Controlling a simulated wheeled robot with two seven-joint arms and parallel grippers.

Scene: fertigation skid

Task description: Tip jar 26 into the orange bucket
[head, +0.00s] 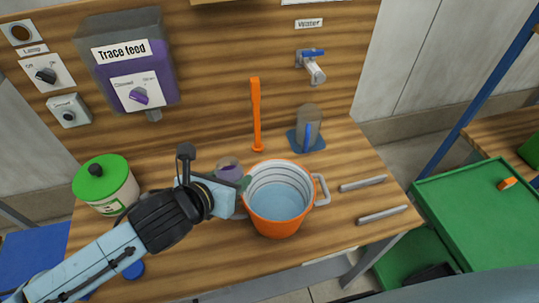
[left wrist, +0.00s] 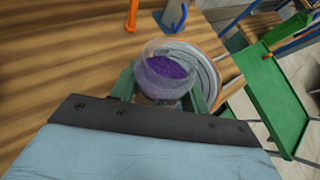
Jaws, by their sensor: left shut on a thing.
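My left gripper (head: 238,184) is shut on a clear jar (head: 228,169) with purple contents, held at the left side of the orange bucket (head: 276,229). In the left wrist view, the green fingers of my gripper (left wrist: 163,95) stand on either side of the jar (left wrist: 166,76), and the purple material shows inside it. The jar looks roughly upright; no stream of purple shows. The number on the jar cannot be read. The bucket stands on the wooden bench, with a pale blue inside and no purple visible. My right gripper is out of view.
A white jar with a green lid (head: 105,184) stands at left. Behind the bucket are an orange paddle (head: 256,115) and a grey cup (head: 308,122) on a blue base. A water tap (head: 313,67) and purple Trace feed box (head: 130,60) are on the back panel.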

